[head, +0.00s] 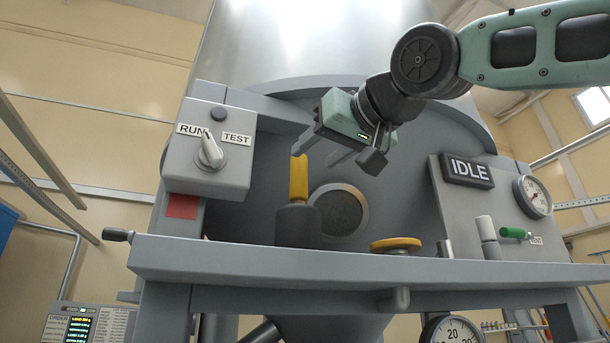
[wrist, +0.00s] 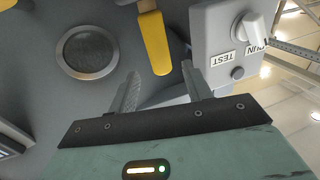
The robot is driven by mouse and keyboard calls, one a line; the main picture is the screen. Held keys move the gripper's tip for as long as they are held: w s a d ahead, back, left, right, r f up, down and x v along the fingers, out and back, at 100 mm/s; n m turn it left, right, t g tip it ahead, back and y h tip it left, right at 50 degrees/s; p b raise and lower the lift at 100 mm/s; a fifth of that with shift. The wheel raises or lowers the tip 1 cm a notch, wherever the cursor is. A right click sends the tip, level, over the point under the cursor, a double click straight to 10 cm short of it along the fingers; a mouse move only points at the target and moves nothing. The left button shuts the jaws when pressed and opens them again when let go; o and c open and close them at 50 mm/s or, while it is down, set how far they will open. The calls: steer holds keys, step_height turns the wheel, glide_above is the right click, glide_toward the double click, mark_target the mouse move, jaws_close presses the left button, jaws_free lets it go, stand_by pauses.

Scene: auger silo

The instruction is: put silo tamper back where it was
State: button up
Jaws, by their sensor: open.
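A yellow upright handle (head: 299,180) rises from a dark grey block-like holder or base (head: 297,225) on the shelf, left of the round mesh port. I take it to be the silo tamper; its lower part is hidden in or behind the dark piece. My gripper (head: 316,158) is open and empty, above and slightly right of the handle's top in the head view. In the wrist view, the handle (wrist: 155,42) shows just beyond and between the open fingertips (wrist: 160,70). I cannot tell whether they touch it.
A mesh port (head: 340,212) is in the back wall. A RUN/TEST switch box (head: 208,150) stands left. The shelf's front edge (head: 330,262) runs across.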

steer(key=b+v, duration=0.1)
steer(key=v, duration=0.4)
steer(key=shift+s+d+b, duration=0.15)
steer(key=shift+s+b, duration=0.15)
